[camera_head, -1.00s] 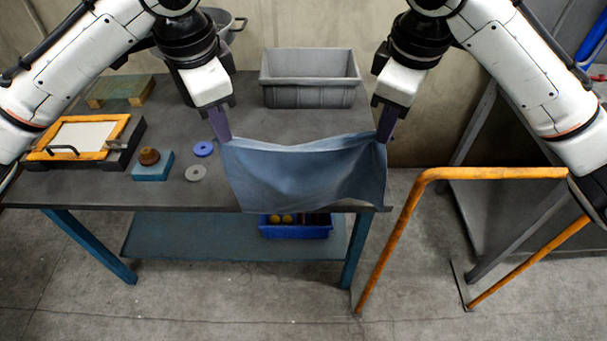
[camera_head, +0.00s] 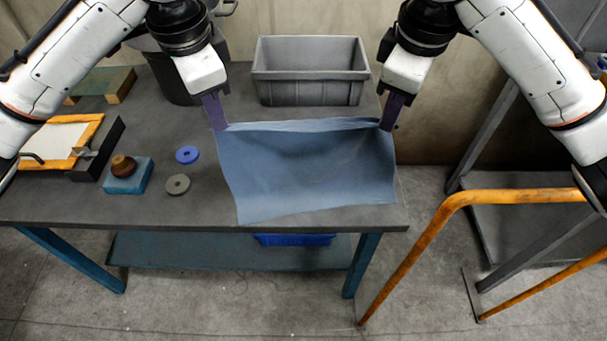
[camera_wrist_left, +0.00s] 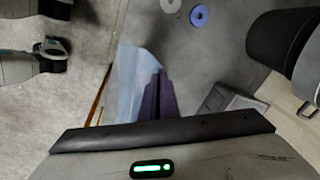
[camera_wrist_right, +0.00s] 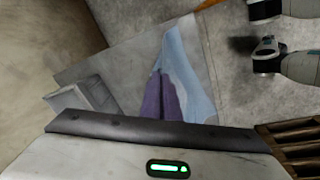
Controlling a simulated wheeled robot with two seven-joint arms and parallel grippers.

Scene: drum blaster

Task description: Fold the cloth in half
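The blue cloth (camera_head: 305,175) is spread over the right part of the table, its near edge close to the table's front edge. Its far edge is gathered in a shallow fold between my grippers. My left gripper (camera_head: 219,127) is shut on the far left corner, and my right gripper (camera_head: 386,127) is shut on the far right corner. The purple fingers are together in the left wrist view (camera_wrist_left: 158,78) and the right wrist view (camera_wrist_right: 158,78), with the cloth beside them. I cannot tell how high the held edge is above the table.
A grey bin (camera_head: 310,88) stands behind the cloth. A blue ring (camera_head: 187,154), a grey ring (camera_head: 177,184) and a blue block with a brown knob (camera_head: 127,177) lie left of it. An orange-framed screen (camera_head: 62,140) is further left. An orange rail (camera_head: 500,197) stands right of the table.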

